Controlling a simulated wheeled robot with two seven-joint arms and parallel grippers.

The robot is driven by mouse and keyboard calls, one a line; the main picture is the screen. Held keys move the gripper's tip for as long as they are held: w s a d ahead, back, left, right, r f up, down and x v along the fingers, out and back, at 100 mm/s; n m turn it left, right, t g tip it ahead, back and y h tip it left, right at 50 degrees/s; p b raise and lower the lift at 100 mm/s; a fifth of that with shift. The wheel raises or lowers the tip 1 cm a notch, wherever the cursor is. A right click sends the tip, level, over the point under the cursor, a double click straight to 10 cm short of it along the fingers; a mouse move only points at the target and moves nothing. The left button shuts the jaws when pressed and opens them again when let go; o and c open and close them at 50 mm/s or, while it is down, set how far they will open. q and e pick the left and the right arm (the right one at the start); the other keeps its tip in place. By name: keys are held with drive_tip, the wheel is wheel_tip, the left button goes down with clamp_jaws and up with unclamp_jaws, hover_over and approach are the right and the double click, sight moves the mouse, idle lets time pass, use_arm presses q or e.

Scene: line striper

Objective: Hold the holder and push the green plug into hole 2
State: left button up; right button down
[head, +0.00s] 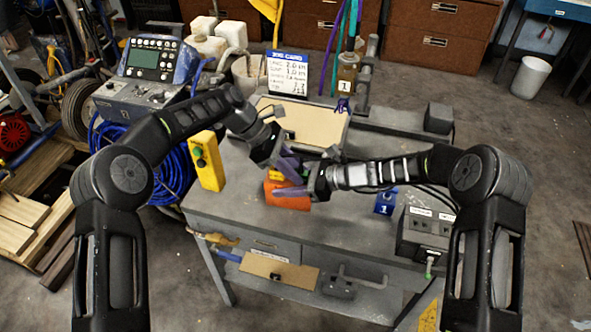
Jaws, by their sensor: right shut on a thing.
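The orange holder (288,201) is on the grey workbench near its middle. My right gripper (290,189) reaches in from the right and is shut on the holder, with a purple finger across its top. My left gripper (291,166) is just above and behind the holder, close to the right gripper. Its purple fingers overlap the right gripper in the picture, so I cannot tell how far apart they are.
A yellow box with a green button (208,160) is at the bench's left edge. A blue block marked 1 (386,203) and a dark socket box (428,232) are to the right. A tan board (310,122) and a job card (287,73) are behind. The front middle of the bench is clear.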

use_arm(q)
drive_tip(key=shift+v, duration=3.55)
use_arm(e)
drive_tip(key=c, duration=0.6)
unclamp_jaws()
drive_tip(key=shift+c, duration=0.2)
drive_tip(key=v, duration=1.2)
